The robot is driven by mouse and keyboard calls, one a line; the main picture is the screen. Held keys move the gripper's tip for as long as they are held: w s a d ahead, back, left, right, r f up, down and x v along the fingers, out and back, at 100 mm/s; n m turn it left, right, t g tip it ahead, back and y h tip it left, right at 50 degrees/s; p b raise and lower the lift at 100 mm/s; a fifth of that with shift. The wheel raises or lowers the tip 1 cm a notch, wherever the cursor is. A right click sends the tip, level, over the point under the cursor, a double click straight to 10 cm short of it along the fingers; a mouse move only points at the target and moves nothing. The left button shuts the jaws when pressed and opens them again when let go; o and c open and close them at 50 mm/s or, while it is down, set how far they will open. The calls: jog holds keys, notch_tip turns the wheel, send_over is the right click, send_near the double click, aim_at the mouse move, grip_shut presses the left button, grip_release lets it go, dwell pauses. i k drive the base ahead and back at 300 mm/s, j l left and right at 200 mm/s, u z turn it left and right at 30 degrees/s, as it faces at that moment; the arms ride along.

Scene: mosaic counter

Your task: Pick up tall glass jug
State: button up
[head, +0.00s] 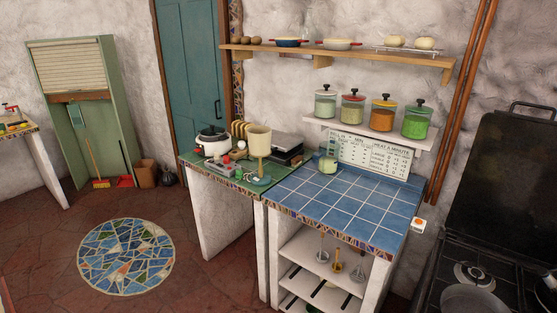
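My gripper is not in this view.
The high shelf (400,55) also holds a blue pan (288,42) and a pale pan (338,44). Several lidded jars stand on the lower shelf (350,129). A cluttered green counter (205,176) adjoins on the left, a black stove (450,262) on the right. The blue tiles are mostly clear.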

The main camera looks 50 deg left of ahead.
aim_at(329, 151)
jog(key=u, duration=1.6)
